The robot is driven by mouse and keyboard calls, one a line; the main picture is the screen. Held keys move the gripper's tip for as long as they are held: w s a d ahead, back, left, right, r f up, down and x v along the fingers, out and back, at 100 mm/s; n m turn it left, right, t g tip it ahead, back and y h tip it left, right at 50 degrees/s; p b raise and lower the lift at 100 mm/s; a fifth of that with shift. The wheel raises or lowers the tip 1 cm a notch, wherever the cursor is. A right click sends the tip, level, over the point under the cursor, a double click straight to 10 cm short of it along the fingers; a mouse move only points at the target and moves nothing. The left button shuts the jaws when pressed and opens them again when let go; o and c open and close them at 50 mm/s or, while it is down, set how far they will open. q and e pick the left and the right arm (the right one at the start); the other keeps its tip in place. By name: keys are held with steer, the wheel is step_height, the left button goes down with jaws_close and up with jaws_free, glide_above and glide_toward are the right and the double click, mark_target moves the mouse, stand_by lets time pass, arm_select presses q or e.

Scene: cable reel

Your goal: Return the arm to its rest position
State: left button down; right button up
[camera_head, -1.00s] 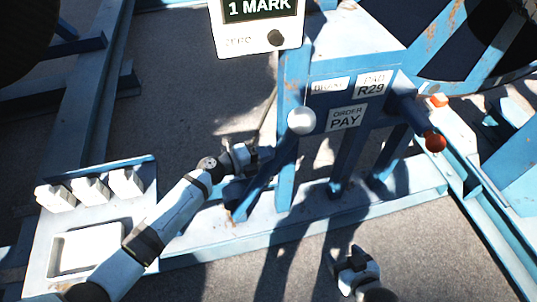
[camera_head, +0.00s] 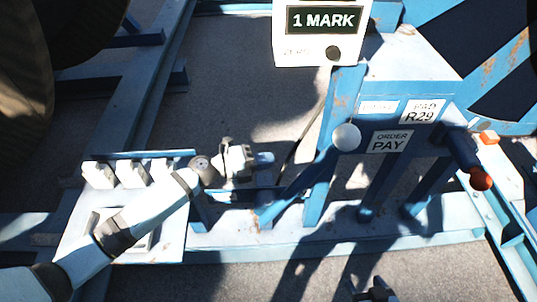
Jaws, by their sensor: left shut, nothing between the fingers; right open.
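My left arm (camera_head: 150,215) reaches in from the lower left over the white-topped blue bench. Its gripper (camera_head: 262,160) is shut and empty. It hangs left of the blue post and appears apart from the white-knobbed lever (camera_head: 346,137). My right gripper (camera_head: 377,291) is open at the bottom edge, partly cut off, over bare ground. No object shows in it.
A display reading "1 MARK" (camera_head: 322,20) stands above a blue frame with an "ORDER PAY" label (camera_head: 390,141). Several white blocks (camera_head: 130,173) line the bench's back edge. Grey floor lies between the beams.

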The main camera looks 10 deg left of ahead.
arm_select(q)
steer(key=shift+s, duration=0.15)
steer(key=s+a+f+n+t+y, duration=0.1)
steer(key=s+a+f+n+y, duration=0.2)
steer(key=s+n, duration=0.4)
steer(key=s+a+f+n+t+y, duration=0.1)
steer(key=s+a+f+n+y, duration=0.3)
steer(key=s+n, duration=0.4)
steer(key=s+a+f+n+t+y, duration=0.1)
steer(key=s+a+f+n+y, duration=0.2)
steer(key=n, duration=1)
steer(key=s+f+y, duration=0.2)
steer(key=s+f, duration=0.2)
steer(key=s, duration=0.1)
steer(key=shift+a+f+t+p, duration=0.15)
steer(key=shift+f+t+p, duration=0.05)
steer(key=shift+t+p, duration=0.2)
steer(key=shift+s, duration=0.1)
